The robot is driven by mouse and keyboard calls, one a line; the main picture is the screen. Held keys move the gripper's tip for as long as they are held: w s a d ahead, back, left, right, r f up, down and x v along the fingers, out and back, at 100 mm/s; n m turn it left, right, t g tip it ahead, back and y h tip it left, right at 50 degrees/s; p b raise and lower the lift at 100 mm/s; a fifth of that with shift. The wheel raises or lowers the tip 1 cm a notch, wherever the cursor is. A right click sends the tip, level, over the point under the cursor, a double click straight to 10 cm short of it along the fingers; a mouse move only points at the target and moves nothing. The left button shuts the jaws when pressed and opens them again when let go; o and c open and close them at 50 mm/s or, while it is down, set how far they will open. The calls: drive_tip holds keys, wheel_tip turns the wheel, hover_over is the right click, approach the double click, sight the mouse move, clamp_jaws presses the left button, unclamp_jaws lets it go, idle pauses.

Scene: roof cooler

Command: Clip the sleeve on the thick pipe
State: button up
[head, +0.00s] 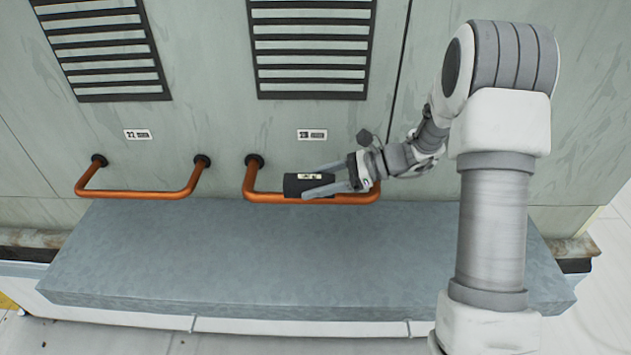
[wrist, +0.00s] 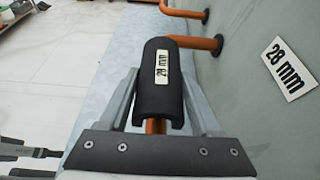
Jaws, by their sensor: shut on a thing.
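The black sleeve (head: 294,187), with a pale label, lies along the front bar of the right copper pipe (head: 262,196). My gripper (head: 312,182) reaches in from the right and is shut on the sleeve, one finger on each side. In the wrist view the sleeve (wrist: 158,52) reads "28 mm", and its open slot faces the pipe. Copper pipe (wrist: 200,42) shows beyond its far end and between the slot's edges at the near end. I cannot tell whether the sleeve is fully seated around the pipe or only against it.
A second copper pipe (head: 135,194) stands to the left under a "22" plate (head: 138,134). The wall plate (wrist: 286,68) by the right pipe reads "28 mm". Vent grilles (head: 311,48) are above. A grey ledge (head: 200,265) runs below the pipes, its top clear.

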sight(317, 199)
drive_tip(key=shift+f+b, duration=0.9)
drive_tip(key=shift+f, duration=0.6)
drive_tip(key=shift+s+f+b, duration=0.3)
drive_tip(key=shift+f+b, duration=0.05)
drive_tip(key=shift+f, duration=0.3)
drive_tip(key=shift+d, duration=0.1)
drive_tip(key=o, duration=1.5)
drive_tip(key=shift+f, duration=0.1)
drive_tip(key=shift+o, duration=0.2)
drive_tip(key=r+v, duration=0.1)
drive_tip(key=v, duration=1.7)
drive_tip(key=shift+w+a, duration=0.2)
drive_tip(key=shift+a, duration=0.1)
drive_tip(key=shift+r, duration=0.2)
